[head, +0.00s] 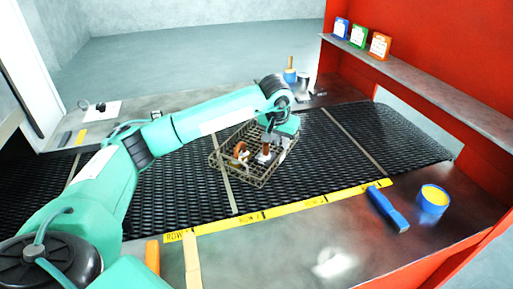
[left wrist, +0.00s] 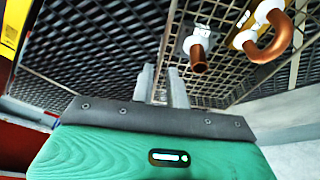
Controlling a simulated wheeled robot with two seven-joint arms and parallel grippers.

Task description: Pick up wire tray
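The wire tray (head: 247,180) is a brown mesh basket on the black mesh belt. It holds copper-coloured pipe pieces with pale fittings, one bent (head: 240,149) and one straight (left wrist: 199,58). My left gripper (head: 284,137) is at the tray's far right side in the head view, partly hidden by its wrist. In the left wrist view, my two grey fingertips (left wrist: 162,80) stand a small gap apart, with the tray's mesh wall (left wrist: 168,45) lined up between them. Contact with the rim cannot be made out. My right gripper is not in view.
The belt (head: 175,185) runs left to right, with yellow row tape (head: 285,208) along its near edge. A blue tool (head: 388,210) and a blue-yellow cup (head: 432,202) are on the near counter. A shelf (head: 425,85) with coloured boxes stands at the right.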

